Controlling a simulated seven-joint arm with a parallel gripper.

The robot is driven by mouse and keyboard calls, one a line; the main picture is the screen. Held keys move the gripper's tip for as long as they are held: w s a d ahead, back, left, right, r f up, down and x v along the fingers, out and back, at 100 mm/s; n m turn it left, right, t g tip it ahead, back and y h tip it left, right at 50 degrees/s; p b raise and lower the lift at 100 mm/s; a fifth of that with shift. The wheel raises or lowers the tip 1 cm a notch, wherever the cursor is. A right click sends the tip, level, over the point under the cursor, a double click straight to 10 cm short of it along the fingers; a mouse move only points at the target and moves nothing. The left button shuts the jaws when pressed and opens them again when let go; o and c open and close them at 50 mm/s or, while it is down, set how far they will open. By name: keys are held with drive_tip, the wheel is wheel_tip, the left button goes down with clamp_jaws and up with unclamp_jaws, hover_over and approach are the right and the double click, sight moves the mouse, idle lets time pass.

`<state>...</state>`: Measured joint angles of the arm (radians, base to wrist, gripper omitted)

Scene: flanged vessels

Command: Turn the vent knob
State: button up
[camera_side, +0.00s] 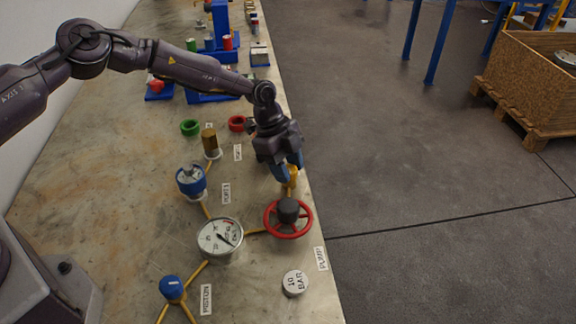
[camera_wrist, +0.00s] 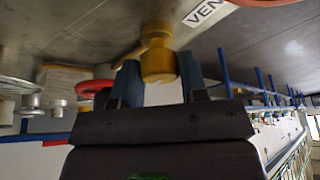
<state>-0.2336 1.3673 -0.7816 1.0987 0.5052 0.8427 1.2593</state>
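The vent knob is a yellow round knob (camera_wrist: 158,62) in the upper middle of the wrist view, next to a white label reading "VEN". In the side view its yellow body (camera_side: 291,178) shows just below my fingers, partly hidden by them. My gripper (camera_side: 287,168) points down at the bench's right edge. In the wrist view its two blue fingers (camera_wrist: 160,78) stand on either side of the knob, with no clear gap seen. Whether they press on it I cannot tell.
A red handwheel (camera_side: 288,230) stands just in front of the knob, with a white dial gauge (camera_side: 220,237) to its left. A blue gauge (camera_side: 191,181), a brown cylinder (camera_side: 209,139) and a red ring (camera_side: 237,123) stand left of my gripper.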

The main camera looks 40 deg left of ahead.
drive_tip(key=o, duration=0.3)
drive_tip(key=v, duration=1.3)
